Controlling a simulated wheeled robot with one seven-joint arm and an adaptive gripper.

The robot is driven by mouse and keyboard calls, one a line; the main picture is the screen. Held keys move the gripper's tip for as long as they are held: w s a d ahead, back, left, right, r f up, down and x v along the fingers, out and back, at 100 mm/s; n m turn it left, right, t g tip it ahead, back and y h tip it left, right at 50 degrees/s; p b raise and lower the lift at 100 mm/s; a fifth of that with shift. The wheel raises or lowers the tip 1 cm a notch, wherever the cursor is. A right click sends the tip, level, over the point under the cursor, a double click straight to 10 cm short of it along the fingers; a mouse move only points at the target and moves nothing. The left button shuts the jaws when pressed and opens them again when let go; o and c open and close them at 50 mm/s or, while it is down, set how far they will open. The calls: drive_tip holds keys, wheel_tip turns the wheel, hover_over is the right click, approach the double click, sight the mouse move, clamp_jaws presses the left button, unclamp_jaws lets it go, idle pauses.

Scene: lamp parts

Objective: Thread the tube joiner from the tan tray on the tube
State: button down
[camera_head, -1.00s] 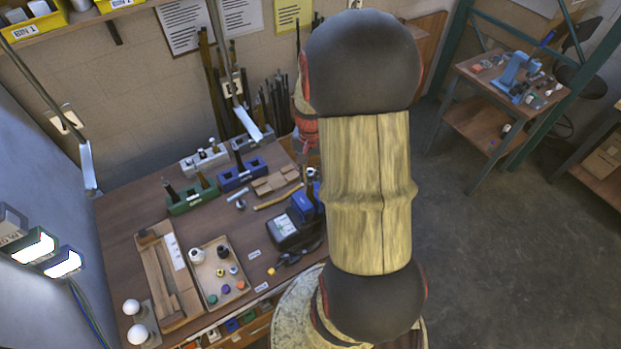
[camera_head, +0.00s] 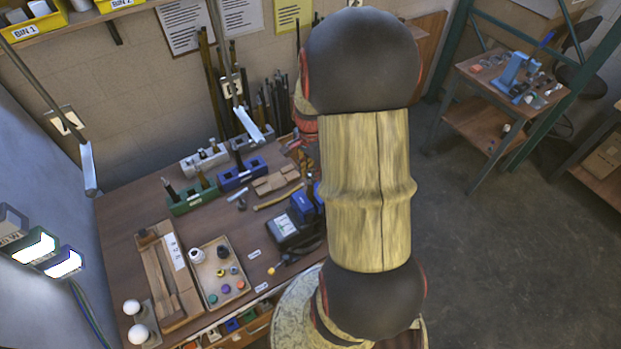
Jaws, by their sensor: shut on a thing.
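The tan tray (camera_head: 209,295) lies at the front of the wooden bench. It holds a white ring-like piece (camera_head: 196,255), a dark round piece (camera_head: 222,252) and several small coloured caps. I cannot tell which of these, if any, is the tube joiner. Dark upright tubes stand in a green block (camera_head: 193,198) and in a blue block (camera_head: 240,175); I cannot tell which tube is the task's. My arm's wooden link and dark joints fill the middle of the view. Part of my reddish forearm shows at their left edge. My gripper and anything in it are hidden behind the arm.
A grey block (camera_head: 204,160) stands behind the green one. A black device (camera_head: 292,234) and loose tools lie at the right. Lamp arms hang over the back.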

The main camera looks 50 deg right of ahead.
sight(310, 174)
drive_tip(key=m, duration=0.6)
drive_tip(key=shift+s+a+f, duration=0.1)
drive_tip(key=shift+a+f, duration=0.05)
drive_tip(key=shift+f, duration=0.15)
drive_tip(key=shift+m, duration=0.5)
drive_tip(key=c, duration=2.1)
unclamp_jaws()
drive_tip(key=shift+m, duration=0.3)
drive_tip(key=o, duration=0.5)
drive_tip(key=shift+r, duration=0.15)
drive_tip(key=shift+d+r, duration=0.1)
drive_tip(key=shift+d, duration=0.1)
wheel_tip(310, 174, up, 12)
drive_tip(key=shift+f, duration=0.1)
